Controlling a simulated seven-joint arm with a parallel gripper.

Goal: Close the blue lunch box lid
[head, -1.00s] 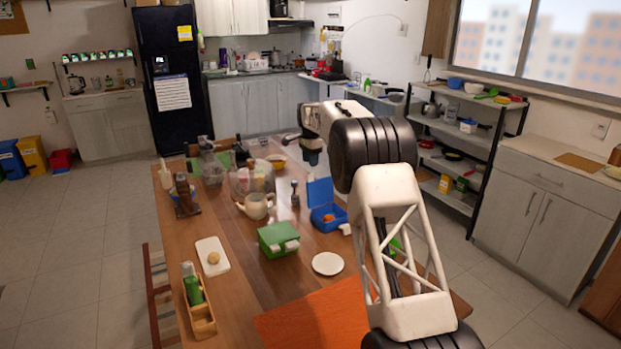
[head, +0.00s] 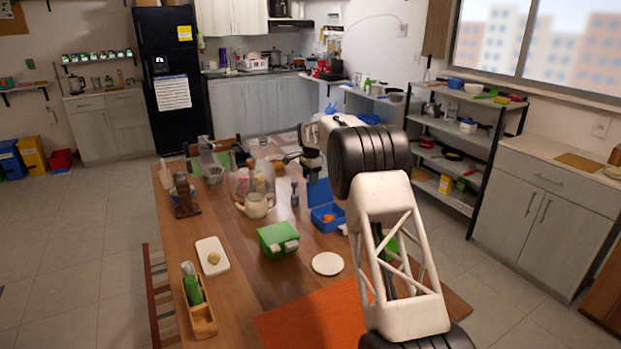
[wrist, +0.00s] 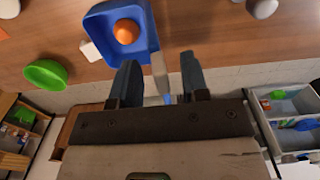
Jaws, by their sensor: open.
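The blue lunch box (head: 327,222) stands on the wooden table with an orange ball-shaped item inside. Its lid (head: 319,192) stands up open at the box's far side. In the wrist view the box (wrist: 100,35) with the orange item (wrist: 126,31) lies just beyond my fingers. My gripper (head: 312,172) is just above and behind the raised lid in the head view. In the wrist view my gripper (wrist: 160,78) is open. A thin pale and blue strip, perhaps the lid edge-on, shows between the fingers; I cannot tell whether they touch it.
A green box (head: 277,238) and a white plate (head: 327,263) stand nearer the camera. A cream mug (head: 256,205) and a clear container are left of the lunch box. A green bowl (wrist: 45,73) is near the table edge.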

